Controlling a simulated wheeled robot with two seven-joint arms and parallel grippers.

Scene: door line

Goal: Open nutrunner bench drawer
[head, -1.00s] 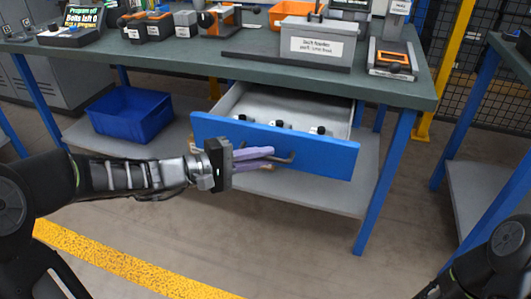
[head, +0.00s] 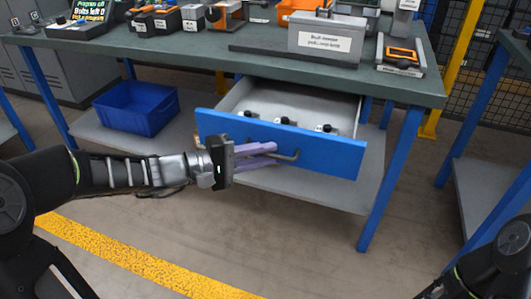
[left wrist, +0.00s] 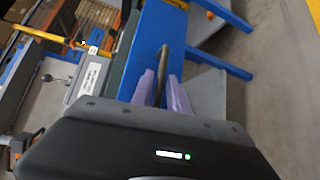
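The nutrunner bench drawer has a blue front (head: 325,150) and a grey inside (head: 262,98). It stands pulled out from under the bench top, with several small dark-topped items in it. Its dark bar handle (head: 290,155) is on the front. My left gripper (head: 272,153) is at the handle, with its purple fingers on either side of the bar. In the left wrist view the handle (left wrist: 162,64) lies between the fingers (left wrist: 161,92), which look closed on it. The exact contact is partly hidden. My right gripper is out of view; only part of that arm shows at bottom right.
The green-grey bench top (head: 200,55) carries tools, a grey labelled box (head: 326,38) and a screen. A blue bin (head: 135,108) stands on the lower shelf. A blue bench leg (head: 390,180) is right of the drawer. The floor in front is clear, with a yellow line (head: 120,258).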

